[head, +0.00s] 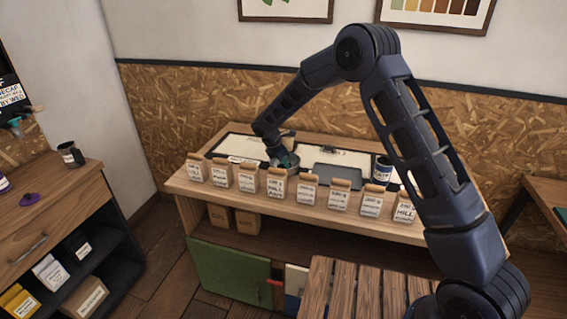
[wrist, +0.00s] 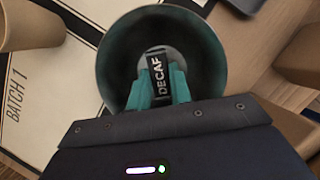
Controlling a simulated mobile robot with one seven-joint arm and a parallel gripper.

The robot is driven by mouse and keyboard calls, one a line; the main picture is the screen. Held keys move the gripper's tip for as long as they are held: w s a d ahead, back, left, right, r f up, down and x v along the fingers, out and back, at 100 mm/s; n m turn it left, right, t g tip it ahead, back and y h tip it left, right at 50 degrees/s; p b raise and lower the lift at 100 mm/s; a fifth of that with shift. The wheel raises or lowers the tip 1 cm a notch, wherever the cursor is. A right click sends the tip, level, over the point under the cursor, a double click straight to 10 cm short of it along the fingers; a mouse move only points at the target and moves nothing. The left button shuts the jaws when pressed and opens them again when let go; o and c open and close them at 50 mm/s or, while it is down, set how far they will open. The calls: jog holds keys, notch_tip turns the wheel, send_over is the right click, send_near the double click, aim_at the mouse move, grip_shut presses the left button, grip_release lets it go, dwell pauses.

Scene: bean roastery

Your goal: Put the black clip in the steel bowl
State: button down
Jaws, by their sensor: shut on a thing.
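My gripper (wrist: 160,84) has teal fingers and is shut on the black clip (wrist: 158,72), which carries the white word DECAF. The steel bowl (wrist: 112,60) is round, with a dark inside and a pale bottom. In the wrist view the clip and fingertips lie over the middle of the bowl's opening, inside its rim as seen from above. I cannot tell how far the clip is above the bowl's bottom. In the head view my gripper (head: 284,160) is low over the table behind the row of bags, and the bowl there is mostly hidden.
Several labelled paper bags (head: 308,189) line the table's front edge. A dark tray (head: 338,177) and a dark blue tin (head: 382,170) stand to the right of my gripper. A white BATCH 1 sheet (wrist: 50,100) lies under the bowl's left side.

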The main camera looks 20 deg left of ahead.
jog(key=shift+f, duration=0.1)
jog(key=c, duration=1.3)
grip_release()
jog(key=shift+o, duration=0.2)
jog(key=v, duration=1.2)
